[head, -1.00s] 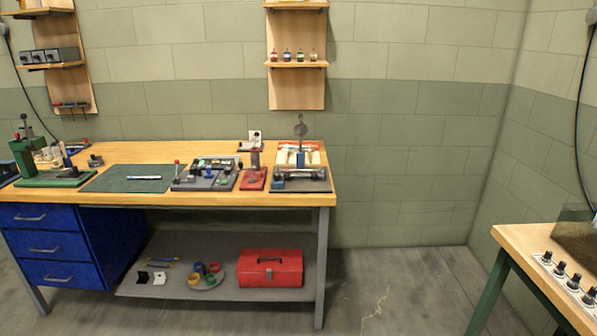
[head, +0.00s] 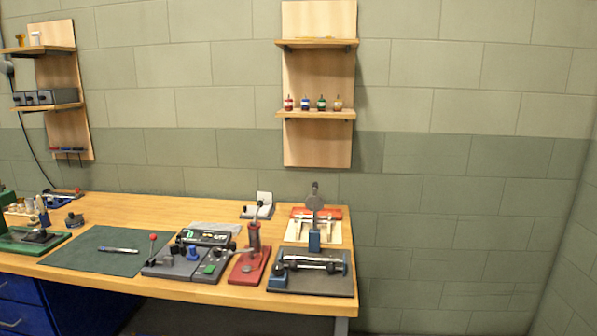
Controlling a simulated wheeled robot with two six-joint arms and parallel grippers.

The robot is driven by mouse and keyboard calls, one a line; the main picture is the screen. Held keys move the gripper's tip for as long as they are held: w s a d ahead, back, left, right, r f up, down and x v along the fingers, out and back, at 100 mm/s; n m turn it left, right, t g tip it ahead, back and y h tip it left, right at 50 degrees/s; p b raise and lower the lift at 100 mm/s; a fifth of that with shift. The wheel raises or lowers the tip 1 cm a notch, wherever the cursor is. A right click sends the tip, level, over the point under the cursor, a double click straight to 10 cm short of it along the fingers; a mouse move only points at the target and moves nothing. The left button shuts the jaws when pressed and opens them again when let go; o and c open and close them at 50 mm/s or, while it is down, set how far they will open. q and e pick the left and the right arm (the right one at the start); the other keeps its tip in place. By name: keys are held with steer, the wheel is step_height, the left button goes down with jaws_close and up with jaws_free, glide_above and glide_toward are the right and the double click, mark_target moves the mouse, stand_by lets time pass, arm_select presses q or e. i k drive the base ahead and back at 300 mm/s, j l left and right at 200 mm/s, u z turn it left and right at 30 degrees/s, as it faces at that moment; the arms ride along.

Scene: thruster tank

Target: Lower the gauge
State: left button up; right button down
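A grey round-headed part (head: 315,203), which looks like the gauge, stands upright on a blue block (head: 314,240) at the right end of the workbench (head: 150,210). It is raised above a dark base plate (head: 312,285) that carries a horizontal metal cylinder (head: 312,262). The gauge's face is too small to read. Neither of my grippers is in view.
A red-based press-like tool (head: 250,265) and a grey control panel (head: 188,262) stand left of the plate. A green mat (head: 95,250) holds a pen-like tool (head: 118,250). A wall shelf (head: 315,114) with small bottles hangs above. The bench's back middle is clear.

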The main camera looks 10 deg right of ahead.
mark_target(315, 201)
steer(key=i+l+u, duration=0.2)
steer(key=i+l, duration=0.25)
steer(key=i+l+u, duration=0.25)
steer(key=i+l, duration=0.2)
steer(key=i+l+u, duration=0.2)
steer(key=i+l, duration=0.2)
steer(key=l, duration=0.25)
